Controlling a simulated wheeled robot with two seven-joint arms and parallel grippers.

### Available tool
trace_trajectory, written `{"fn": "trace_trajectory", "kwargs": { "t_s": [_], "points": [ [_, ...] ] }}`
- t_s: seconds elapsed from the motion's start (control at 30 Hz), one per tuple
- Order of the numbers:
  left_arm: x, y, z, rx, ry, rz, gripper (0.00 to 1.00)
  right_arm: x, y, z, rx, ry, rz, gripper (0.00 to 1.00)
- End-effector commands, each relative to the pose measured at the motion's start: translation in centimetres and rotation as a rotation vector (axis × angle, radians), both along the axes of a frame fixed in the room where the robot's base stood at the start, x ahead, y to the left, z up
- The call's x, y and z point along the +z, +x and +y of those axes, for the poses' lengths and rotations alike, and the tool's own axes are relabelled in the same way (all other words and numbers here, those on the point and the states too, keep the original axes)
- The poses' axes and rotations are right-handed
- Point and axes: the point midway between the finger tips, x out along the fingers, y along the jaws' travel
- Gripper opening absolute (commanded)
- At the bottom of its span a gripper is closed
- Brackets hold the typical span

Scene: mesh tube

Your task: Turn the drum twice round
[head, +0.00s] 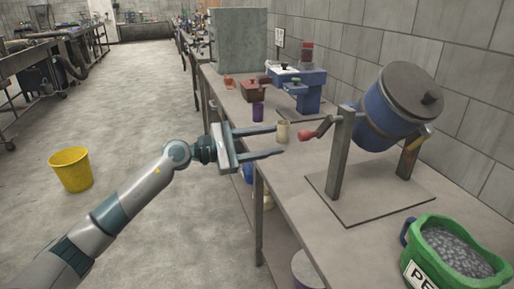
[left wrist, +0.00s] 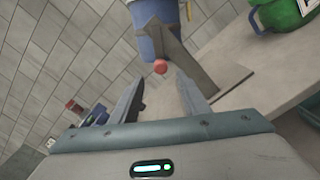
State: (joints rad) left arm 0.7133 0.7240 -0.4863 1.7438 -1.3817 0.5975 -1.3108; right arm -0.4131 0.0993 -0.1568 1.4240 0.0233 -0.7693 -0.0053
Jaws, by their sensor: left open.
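The drum (head: 388,112) is blue with a dark grey lid and sits tilted on a stand with two posts on the bench. A crank with a red knob (head: 306,135) sticks out from its left side. My left gripper (head: 280,141) is open, its fingers pointing right toward the red knob, a short way apart from it. In the left wrist view the red knob (left wrist: 160,66) shows beyond the open fingers, roughly midway between them, with the drum (left wrist: 157,28) behind. My right gripper is not in view.
A green tub of grey pebbles (head: 452,256) stands at the bench's front right. A yellow bucket (head: 70,169) is on the floor at left.

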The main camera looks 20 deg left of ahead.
Motion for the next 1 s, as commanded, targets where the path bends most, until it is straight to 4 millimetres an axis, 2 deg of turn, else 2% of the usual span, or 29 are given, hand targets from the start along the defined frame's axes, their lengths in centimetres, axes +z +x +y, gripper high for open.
{"fn": "trace_trajectory", "kwargs": {
  "t_s": [0.1, 0.23, 0.63, 0.67, 0.8, 0.83, 1.0],
  "points": [
    [-0.2, -0.9, 1.4, 0.001, 0.001, 0.0, 0.42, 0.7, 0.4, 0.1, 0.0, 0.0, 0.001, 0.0],
    [-0.1, -1.6, 2.2, 0.0, 0.002, 0.0, 0.42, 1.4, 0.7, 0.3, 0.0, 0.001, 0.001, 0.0],
    [0.0, -1.9, 2.6, -0.001, 0.0, 0.0, 0.42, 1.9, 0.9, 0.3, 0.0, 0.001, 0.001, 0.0],
    [0.0, -1.9, 2.6, 0.0, 0.001, -0.001, 0.39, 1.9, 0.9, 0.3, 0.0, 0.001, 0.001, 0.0],
    [0.0, -1.9, 2.6, 0.0, 0.0, 0.0, 0.06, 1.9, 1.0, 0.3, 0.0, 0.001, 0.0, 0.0],
    [0.0, -1.9, 2.6, 0.0, 0.0, 0.0, 0.0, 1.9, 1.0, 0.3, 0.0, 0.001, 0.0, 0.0],
    [0.3, -1.7, 2.4, -0.005, -0.008, 0.016, 0.0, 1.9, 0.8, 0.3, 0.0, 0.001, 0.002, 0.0]
  ]
}}
